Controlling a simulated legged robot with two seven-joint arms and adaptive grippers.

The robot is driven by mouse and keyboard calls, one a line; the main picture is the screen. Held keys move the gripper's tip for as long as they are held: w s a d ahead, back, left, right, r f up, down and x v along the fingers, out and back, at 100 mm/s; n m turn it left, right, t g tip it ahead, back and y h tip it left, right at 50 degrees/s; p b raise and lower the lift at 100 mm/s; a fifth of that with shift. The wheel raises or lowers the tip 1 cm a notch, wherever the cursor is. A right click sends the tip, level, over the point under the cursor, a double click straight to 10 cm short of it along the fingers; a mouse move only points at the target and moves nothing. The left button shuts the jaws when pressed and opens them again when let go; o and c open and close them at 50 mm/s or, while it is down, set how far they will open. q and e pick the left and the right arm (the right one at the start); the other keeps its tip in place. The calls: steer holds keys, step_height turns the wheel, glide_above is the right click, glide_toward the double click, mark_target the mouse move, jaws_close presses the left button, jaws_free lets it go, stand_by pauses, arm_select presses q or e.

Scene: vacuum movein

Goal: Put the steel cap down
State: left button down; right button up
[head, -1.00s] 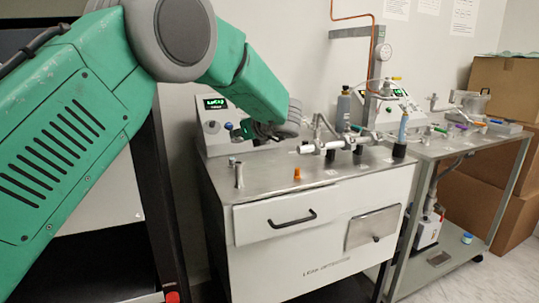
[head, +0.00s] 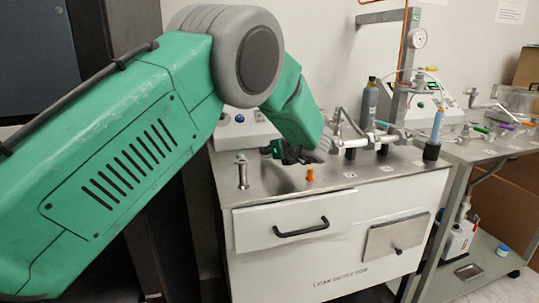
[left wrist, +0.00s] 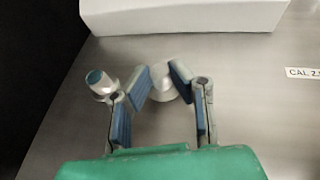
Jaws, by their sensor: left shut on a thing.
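In the left wrist view, my left gripper (left wrist: 161,80) is shut on a pale metallic round piece, the steel cap (left wrist: 163,88), between its blue-padded fingertips. The cap is blurred and partly covered by the fingers. In the head view, my left gripper (head: 287,155) is low over the steel top of the leak detector bench (head: 345,184), between a metal post and an orange piece. The cap cannot be made out there, and I cannot tell whether it touches the surface. My right gripper is in neither view.
The metal post (head: 242,173) stands left of my gripper; the small orange piece (head: 310,174) is to its right. A blue-topped cylinder (left wrist: 100,84) is close to the left finger. Pipework (head: 365,138) and a grey bottle (head: 369,103) stand farther right. Bare steel lies around the gripper.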

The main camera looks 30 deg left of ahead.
arm_select(q)
steer(key=shift+f, duration=0.55)
steer(key=c, duration=1.4)
jaws_free()
steer(key=shift+c, duration=0.2)
steer(key=p+v, duration=0.1)
steer(key=v, duration=1.1)
steer(key=shift+r, duration=0.1)
